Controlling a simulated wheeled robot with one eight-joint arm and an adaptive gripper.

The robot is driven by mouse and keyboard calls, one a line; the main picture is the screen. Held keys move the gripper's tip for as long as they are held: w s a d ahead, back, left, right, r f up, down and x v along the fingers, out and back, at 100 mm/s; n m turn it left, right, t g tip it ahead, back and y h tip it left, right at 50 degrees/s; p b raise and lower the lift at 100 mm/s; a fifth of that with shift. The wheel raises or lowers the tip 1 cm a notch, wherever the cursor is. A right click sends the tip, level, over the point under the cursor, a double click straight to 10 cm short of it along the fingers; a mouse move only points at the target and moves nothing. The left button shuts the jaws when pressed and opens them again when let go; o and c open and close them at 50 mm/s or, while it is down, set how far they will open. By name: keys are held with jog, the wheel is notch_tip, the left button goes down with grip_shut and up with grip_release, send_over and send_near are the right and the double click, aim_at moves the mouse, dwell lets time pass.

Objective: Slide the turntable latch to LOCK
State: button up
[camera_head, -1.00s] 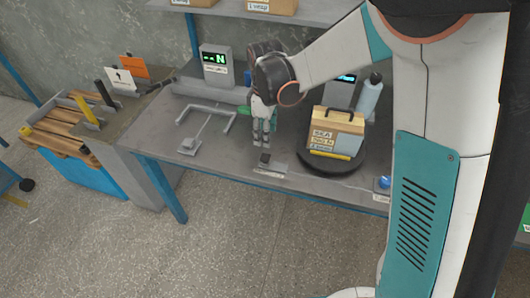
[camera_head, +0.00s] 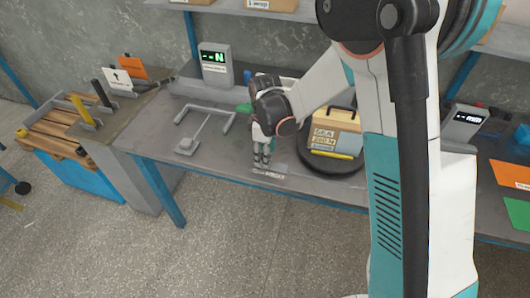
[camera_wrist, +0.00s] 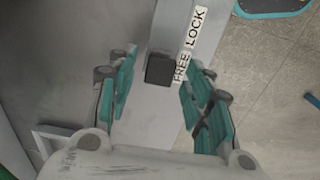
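The turntable latch is a dark square knob (camera_wrist: 159,69) on a pale grey plate (camera_wrist: 150,120), beside the word FREE; the word LOCK is farther up the same label (camera_wrist: 190,42). My gripper (camera_wrist: 162,62) is open, with its teal-padded fingers on either side of the knob and gaps visible on both sides. In the head view my gripper (camera_head: 262,161) points down at the latch plate (camera_head: 270,173) near the table's front edge and hides the knob.
A display box showing N (camera_head: 215,65) stands at the back. Another display box (camera_head: 464,125) and an orange sheet (camera_head: 510,174) are at the right.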

aim_at(281, 167)
grip_shut()
jog(key=d, duration=0.1)
jog(key=s+d, duration=0.1)
jog(key=d, duration=0.3)
jog(key=shift+s, duration=0.4)
jog(key=shift+o, duration=0.6)
grip_release()
notch_tip(281, 167, up, 12)
